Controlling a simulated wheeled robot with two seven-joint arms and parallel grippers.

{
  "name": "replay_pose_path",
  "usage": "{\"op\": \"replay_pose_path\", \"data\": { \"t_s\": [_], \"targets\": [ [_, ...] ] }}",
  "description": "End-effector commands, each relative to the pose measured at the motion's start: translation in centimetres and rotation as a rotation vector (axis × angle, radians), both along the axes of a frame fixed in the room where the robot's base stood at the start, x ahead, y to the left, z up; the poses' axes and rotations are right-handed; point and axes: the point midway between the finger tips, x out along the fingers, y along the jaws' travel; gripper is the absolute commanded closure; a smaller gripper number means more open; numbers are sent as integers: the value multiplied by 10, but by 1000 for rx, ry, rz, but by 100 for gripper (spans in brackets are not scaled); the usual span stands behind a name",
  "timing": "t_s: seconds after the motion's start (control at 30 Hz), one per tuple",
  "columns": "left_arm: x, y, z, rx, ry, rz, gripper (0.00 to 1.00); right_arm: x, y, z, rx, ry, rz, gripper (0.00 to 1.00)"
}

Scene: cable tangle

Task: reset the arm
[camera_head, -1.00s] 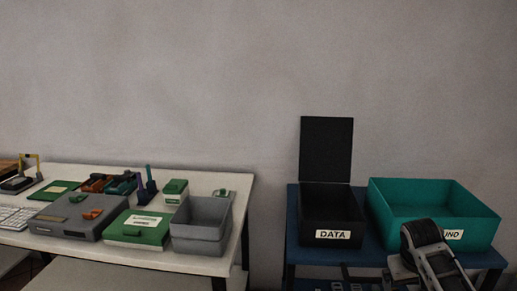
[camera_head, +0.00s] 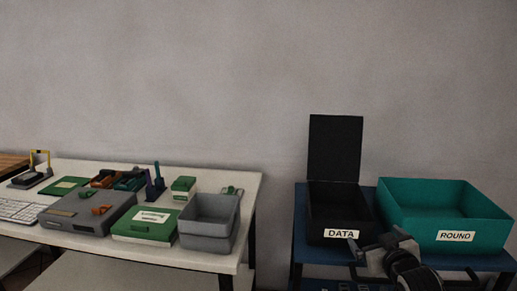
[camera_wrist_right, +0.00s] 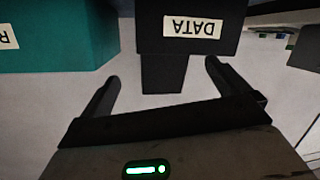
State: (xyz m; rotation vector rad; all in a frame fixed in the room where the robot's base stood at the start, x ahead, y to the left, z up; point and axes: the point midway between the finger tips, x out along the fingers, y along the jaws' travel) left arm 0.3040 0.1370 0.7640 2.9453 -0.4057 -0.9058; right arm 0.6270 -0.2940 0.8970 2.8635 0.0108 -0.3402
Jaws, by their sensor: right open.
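My right gripper (camera_head: 374,243) is in front of the DATA bin and the ROUND bin in the head view. In the right wrist view my right gripper (camera_wrist_right: 160,80) has its fingers spread wide, with nothing held between them. The black DATA bin (camera_head: 322,220), with its lid standing up, is beyond the fingers; it also shows upside down in the wrist view (camera_wrist_right: 225,44). The teal ROUND bin (camera_head: 400,215) is to its right and also shows at the left of the wrist view (camera_wrist_right: 60,45). My left gripper is not in view.
Both bins stand on a blue table (camera_head: 306,256). A white table (camera_head: 160,257) at left holds a grey bin (camera_head: 206,229), a green box (camera_head: 145,226), a grey case (camera_head: 75,215) and a keyboard (camera_head: 18,211). A gap separates the tables.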

Motion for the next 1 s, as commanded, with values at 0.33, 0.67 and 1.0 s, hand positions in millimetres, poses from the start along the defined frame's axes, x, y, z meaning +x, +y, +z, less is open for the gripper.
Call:
{"op": "replay_pose_path", "data": {
  "t_s": [0.33,0.67,1.0],
  "targets": [
    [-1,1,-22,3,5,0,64,-172,101,-141,137,226,142,0],
    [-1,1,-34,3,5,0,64,-312,153,-168,292,381,174,0],
    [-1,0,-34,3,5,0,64,-323,156,-166,306,394,173,0]
  ]
}}
